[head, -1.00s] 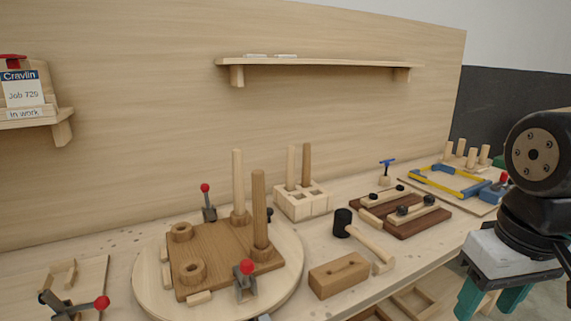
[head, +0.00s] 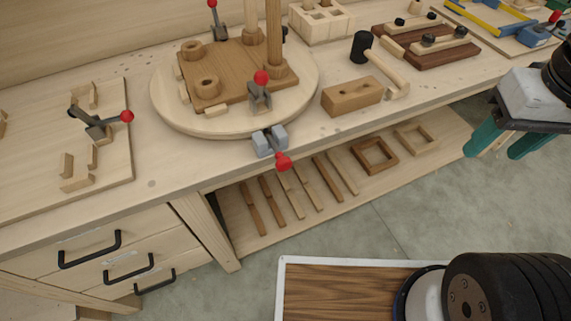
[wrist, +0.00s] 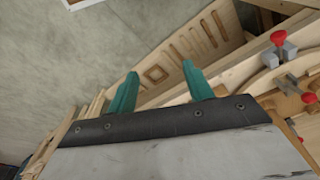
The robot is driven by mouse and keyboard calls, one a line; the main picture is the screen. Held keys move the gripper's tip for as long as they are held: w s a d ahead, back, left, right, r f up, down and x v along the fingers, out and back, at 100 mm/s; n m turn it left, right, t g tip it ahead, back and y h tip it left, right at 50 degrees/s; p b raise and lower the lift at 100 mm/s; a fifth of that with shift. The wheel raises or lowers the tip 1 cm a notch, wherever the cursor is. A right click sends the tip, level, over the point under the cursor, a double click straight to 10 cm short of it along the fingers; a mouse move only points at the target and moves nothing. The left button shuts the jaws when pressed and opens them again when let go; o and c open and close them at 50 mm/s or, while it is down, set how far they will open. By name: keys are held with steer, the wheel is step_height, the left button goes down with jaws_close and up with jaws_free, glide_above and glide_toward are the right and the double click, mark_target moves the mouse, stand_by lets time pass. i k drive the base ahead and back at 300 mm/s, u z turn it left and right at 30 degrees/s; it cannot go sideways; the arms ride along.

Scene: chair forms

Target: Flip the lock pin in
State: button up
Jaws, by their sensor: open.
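The lock pin (head: 283,161) has a red knob and sits in a grey block (head: 269,140) at the bench's front edge, by the round turntable (head: 185,118). Its knob points outward and down from the edge. In the wrist view the knob (wrist: 279,39) shows at the upper right. My gripper (head: 493,150) has teal fingers, open and empty. It hangs in front of the bench, well to the right of the lock pin and apart from it. The wrist view shows both fingers (wrist: 160,75) with nothing between them.
A red-knobbed clamp (head: 260,92) stands on the turntable above the lock pin, beside a brown board (head: 225,80) with pegs. A wooden block (head: 352,96) and a mallet (head: 362,47) lie to the right. A lower shelf (head: 300,205) holds wooden parts.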

mark_target(283, 163)
steer(key=u, duration=0.9)
steer(key=k, duration=0.65)
steer(key=z, duration=1.05)
